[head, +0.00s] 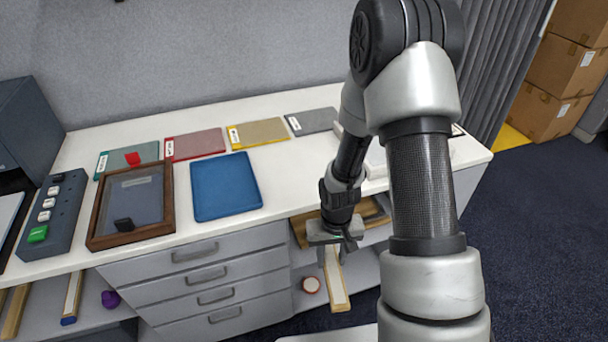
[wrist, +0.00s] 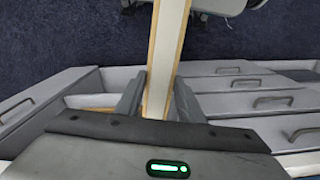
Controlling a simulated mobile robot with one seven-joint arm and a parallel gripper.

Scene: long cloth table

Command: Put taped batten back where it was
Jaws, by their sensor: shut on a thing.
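A long batten (head: 336,282) with a pale face and wooden edges hangs below my gripper (head: 335,242) in the head view, in front of the cabinet. In the wrist view my gripper (wrist: 158,98) is shut on the batten (wrist: 166,50), with one finger on each side of it. The batten runs away from the fingers past the top edge of that view. Its held end is hidden by my gripper. Another pale-faced batten (head: 71,297) with a blue end and a wooden batten (head: 15,312) lie on the lower shelf at the left.
A white tabletop (head: 280,165) holds a blue tray (head: 226,186), a wooden frame (head: 131,206), several coloured folders and a button box (head: 52,213). Drawers (head: 205,275) sit below.

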